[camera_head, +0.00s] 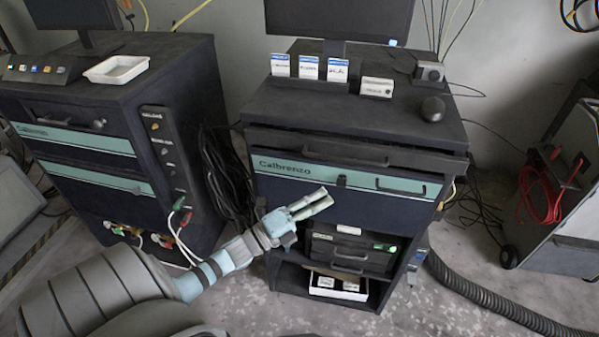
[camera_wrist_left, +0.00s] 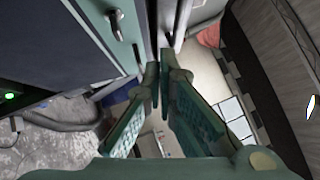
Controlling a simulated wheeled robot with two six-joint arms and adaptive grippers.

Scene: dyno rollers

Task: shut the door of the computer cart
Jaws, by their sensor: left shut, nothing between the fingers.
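The computer cart (camera_head: 262,108) stands in the middle of the head view. A dark front panel with a teal "Calbrenzo" stripe and a handle, which looks like its door (camera_head: 385,212), spans its front below a drawer; I cannot tell exactly how far it stands open. Below it the bay is uncovered, showing a dark computer unit with a green light (camera_head: 393,248). My left gripper (camera_head: 324,198) is shut and empty in front of this panel; contact is unclear. The left wrist view shows the fingertips together (camera_wrist_left: 158,78) by the panel with its handle (camera_wrist_left: 115,22). My right gripper is not in view.
A monitor (camera_head: 340,18), cards and small devices stand on the cart's top. A white tray with boxes (camera_head: 325,287) is on its lower shelf. A second cabinet (camera_head: 90,95) stands left, with cables between. A ribbed hose (camera_head: 490,298) lies on the right floor.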

